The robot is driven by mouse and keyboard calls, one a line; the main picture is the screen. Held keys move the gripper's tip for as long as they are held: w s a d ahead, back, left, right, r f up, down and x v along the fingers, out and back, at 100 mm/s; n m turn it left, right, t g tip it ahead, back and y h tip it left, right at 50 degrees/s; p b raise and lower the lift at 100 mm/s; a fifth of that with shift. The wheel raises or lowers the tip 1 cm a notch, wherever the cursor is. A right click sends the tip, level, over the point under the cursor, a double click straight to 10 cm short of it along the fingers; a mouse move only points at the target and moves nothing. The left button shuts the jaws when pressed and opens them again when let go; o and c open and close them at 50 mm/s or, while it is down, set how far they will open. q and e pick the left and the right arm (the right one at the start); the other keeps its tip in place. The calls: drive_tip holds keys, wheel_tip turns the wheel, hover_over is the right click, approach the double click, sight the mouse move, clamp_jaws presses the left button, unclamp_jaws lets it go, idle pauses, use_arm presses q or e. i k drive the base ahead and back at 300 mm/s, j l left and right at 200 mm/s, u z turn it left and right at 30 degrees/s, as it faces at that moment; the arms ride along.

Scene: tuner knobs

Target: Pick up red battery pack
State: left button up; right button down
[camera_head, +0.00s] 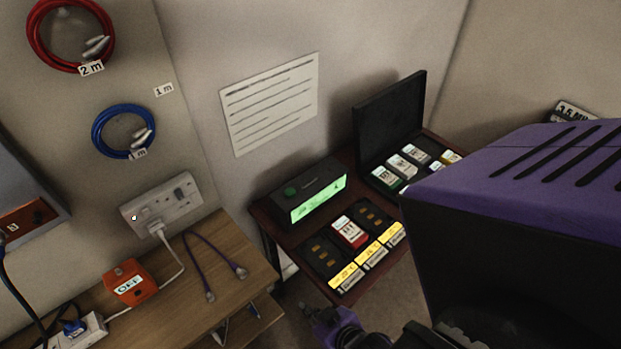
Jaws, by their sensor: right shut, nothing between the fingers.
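The red battery pack (349,233) has a white label on top and red sides. It sits in the middle bay of a dark three-bay holder (324,254) on the small dark red table. The bays on either side of it are empty, with gold contacts showing. My right gripper (334,324) shows only in part at the bottom edge, below the holder and apart from the pack. It is shut and empty. My left gripper is not in view.
A black box with a lit green screen (318,203) stands behind the holder. An open black case (390,120) holds several labelled packs to the right. A wooden bench (235,259) with cables and an orange OFF box (130,283) is at left. My purple arm hides the right side.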

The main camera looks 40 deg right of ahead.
sight(344, 229)
drive_tip(key=k+l+z, duration=0.2)
drive_tip(key=k+l, duration=0.25)
drive_tip(key=l, duration=0.2)
drive_tip(key=l+z, duration=0.1)
drive_tip(key=l, duration=0.3)
drive_tip(key=i+l, duration=0.15)
drive_tip(key=l, duration=0.25)
drive_tip(key=k+z, duration=0.05)
